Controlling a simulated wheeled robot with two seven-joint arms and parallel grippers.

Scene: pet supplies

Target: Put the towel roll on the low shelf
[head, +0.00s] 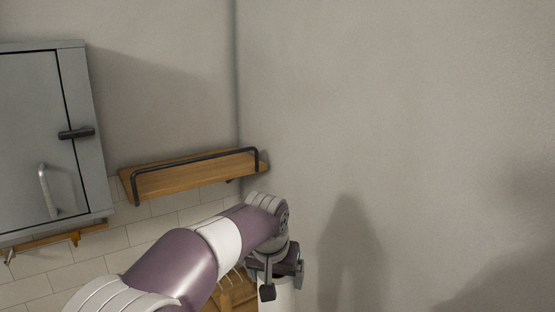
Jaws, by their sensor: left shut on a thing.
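My left gripper (275,272) points down near the bottom middle of the head view. It is shut on the white towel roll (281,296), of which only the upper part shows; the rest is cut off by the picture's lower edge. A wooden shelf (185,180) with a black rail is fixed to the wall near the corner, farther off and higher in the picture than the gripper. A wooden surface (238,296) shows just left of the roll, partly hidden by my arm; I cannot tell whether it is the low shelf. My right gripper is out of view.
A grey metal cabinet (32,140) with a black latch hangs at the left. A wooden hook rail (50,240) runs below it over white tiles. A bare grey wall (400,120) fills the right side, close to the gripper.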

